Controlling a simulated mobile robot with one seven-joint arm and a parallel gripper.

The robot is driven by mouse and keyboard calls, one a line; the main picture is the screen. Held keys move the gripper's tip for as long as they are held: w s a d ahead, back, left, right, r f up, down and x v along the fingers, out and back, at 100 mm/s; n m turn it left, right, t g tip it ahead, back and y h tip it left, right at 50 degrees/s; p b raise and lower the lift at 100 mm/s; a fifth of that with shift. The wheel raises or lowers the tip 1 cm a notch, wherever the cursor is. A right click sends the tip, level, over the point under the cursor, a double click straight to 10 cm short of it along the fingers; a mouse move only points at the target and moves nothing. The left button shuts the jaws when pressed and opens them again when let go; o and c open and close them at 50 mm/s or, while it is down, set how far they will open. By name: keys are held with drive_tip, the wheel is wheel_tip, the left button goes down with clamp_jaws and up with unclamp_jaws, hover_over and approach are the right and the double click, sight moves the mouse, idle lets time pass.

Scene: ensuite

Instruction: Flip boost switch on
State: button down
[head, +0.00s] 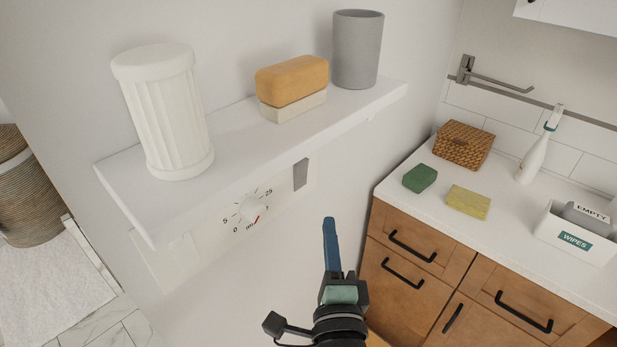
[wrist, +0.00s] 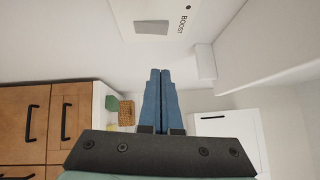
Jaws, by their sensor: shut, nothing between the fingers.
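The boost switch (head: 300,174) is a grey rectangular rocker on a white wall panel (head: 185,262) under the shelf. In the wrist view the switch (wrist: 152,27) shows near the top, beside the printed word BOOST and a small dark dot. Whether it is on or off I cannot tell. My gripper (head: 329,222) has blue fingers pressed together with nothing between them. It is below and to the right of the switch in the head view, apart from it. In the wrist view the closed fingertips (wrist: 159,72) point toward the panel, short of the switch.
A white dial (head: 251,207) with numbers is left of the switch. The white shelf (head: 225,125) juts out above, holding a fluted white jar (head: 163,110), stacked soap bars (head: 292,80) and a grey cup (head: 357,48). A wooden vanity (head: 450,270) stands at right.

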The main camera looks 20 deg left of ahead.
drive_tip(key=p, duration=0.2)
approach(307, 164)
drive_tip(key=w, duration=0.4)
drive_tip(key=shift+w+a+r+p, duration=0.1)
drive_tip(key=shift+w+a+p, duration=0.2)
drive_tip(key=shift+a, duration=0.35)
drive_tip(key=shift+w+a+p, duration=0.2)
drive_tip(key=shift+w+a, duration=0.15)
drive_tip(key=shift+a, duration=0.25)
drive_tip(key=shift+r, duration=0.1)
